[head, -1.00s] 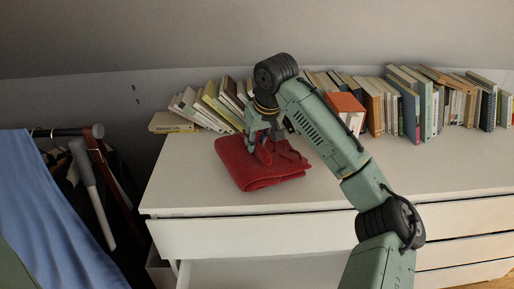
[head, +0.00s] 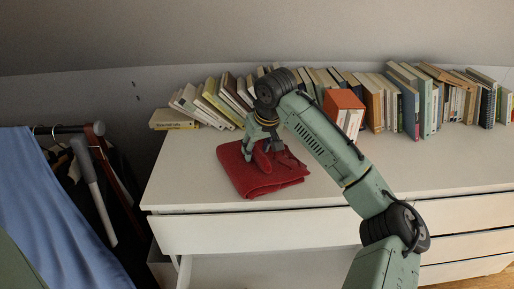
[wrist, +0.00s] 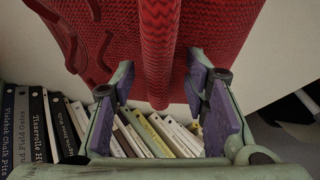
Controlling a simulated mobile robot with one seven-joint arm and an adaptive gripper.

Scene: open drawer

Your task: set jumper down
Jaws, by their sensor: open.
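The red jumper (head: 240,178) lies folded on the white dresser top, near its left end. My gripper (head: 262,158) is low over the jumper's middle, pointing down. In the wrist view my gripper (wrist: 162,85) is open, with a purple-padded finger on each side of a raised ridge of the jumper (wrist: 158,40). Gaps show between the ridge and both pads. The fingertips partly cover the jumper's upper middle in the head view.
A row of books (head: 215,100) stands and leans along the back of the dresser top (head: 400,165), close behind my gripper. An open drawer (head: 270,270) is below the front edge. A clothes rail with hangers (head: 95,185) stands at left.

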